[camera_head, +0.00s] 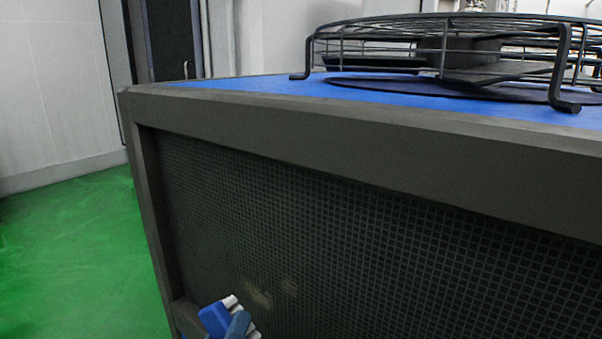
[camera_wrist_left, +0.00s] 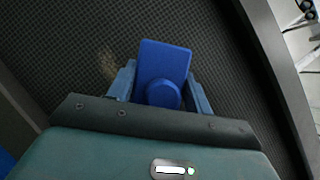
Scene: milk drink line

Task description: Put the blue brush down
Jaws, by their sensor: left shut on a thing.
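The blue brush (camera_head: 212,317) shows at the bottom of the head view, with white bristles on its far side. My left gripper (camera_head: 232,323) is shut on it, just in front of the dark mesh panel. In the left wrist view the flat blue back of the brush (camera_wrist_left: 165,62) stands out between the two blue fingers of my left gripper (camera_wrist_left: 162,84). There the bristles are hidden behind the blue back. I cannot tell whether they touch the mesh. My right gripper is in neither view.
A large dark-framed unit with a mesh side (camera_head: 380,240) fills most of the head view. Pale brownish smudges (camera_head: 262,296) mark the mesh near the brush. A caged fan (camera_head: 450,50) sits on its blue top. Green floor (camera_head: 75,250) lies clear at left.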

